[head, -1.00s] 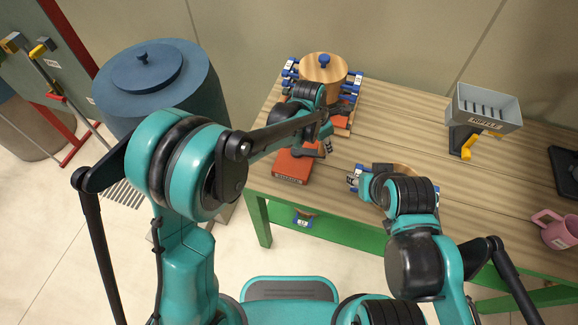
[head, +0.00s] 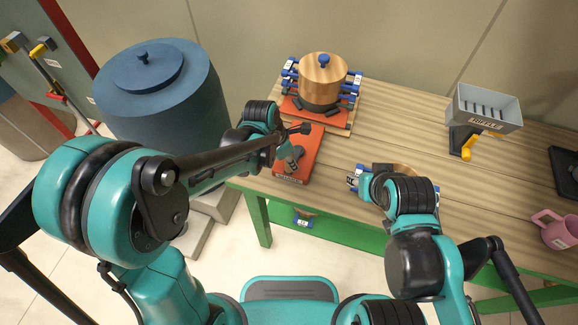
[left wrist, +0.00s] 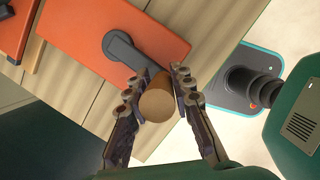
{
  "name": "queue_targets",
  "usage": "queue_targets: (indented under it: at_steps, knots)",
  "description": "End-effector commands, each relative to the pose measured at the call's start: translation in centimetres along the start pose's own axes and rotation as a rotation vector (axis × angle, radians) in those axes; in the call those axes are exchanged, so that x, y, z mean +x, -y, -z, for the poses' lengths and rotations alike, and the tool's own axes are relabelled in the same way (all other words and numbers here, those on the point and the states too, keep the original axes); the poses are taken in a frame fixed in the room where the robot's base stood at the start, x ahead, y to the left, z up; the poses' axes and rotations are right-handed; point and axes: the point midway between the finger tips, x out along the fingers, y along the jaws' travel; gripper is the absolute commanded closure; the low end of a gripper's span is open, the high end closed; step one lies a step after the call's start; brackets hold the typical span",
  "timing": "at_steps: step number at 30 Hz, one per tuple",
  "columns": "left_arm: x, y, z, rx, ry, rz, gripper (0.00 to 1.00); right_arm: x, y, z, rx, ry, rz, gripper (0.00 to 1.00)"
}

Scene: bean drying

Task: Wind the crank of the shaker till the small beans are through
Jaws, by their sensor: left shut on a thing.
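The shaker shows in the head view as a round wooden drum (head: 322,80) with a blue-knobbed lid, held between blue clamps, and an orange crank box (head: 305,147) in front of it. In the left wrist view the dark grey crank arm (left wrist: 124,50) lies over the orange box and ends in a round wooden handle (left wrist: 158,103). My left gripper (left wrist: 157,84) is shut on this handle, a finger on either side. The beans and the drum's inside are hidden. My right gripper is over the table's front edge, its fingers mostly hidden behind its own wrist.
A grey riffle box (head: 484,108) stands at the back right, with a pink mug (head: 556,230) and dark tray (head: 567,165) at the right edge. Wooden, blue-clipped parts lie by my right wrist. A large blue barrel (head: 160,100) stands left of the table.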

Motion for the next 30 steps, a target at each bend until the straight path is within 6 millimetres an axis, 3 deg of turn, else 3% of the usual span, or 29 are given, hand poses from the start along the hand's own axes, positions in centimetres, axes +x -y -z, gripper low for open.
queue_targets:
  at_steps: [1, 3, 14, 30]
  knots:
    - [0.0, 0.1, 0.0, 0.000, -0.001, 0.001, 0.70, 0.0, 0.0, 0.0, 0.000, 0.000, 0.000, 0.60]
    - [0.0, 0.1, 0.0, 0.000, -0.001, 0.001, 0.56, 0.0, 0.0, 0.0, 0.000, 0.000, 0.000, 0.60]
    - [-0.2, 0.0, -0.1, 0.000, 0.001, -0.001, 0.56, -0.2, 0.0, 0.1, 0.000, 0.000, 0.000, 0.60]
    - [-4.7, 0.0, -0.1, 0.000, 0.001, -0.001, 0.56, -2.9, 0.0, 2.0, 0.000, 0.000, 0.000, 0.60]
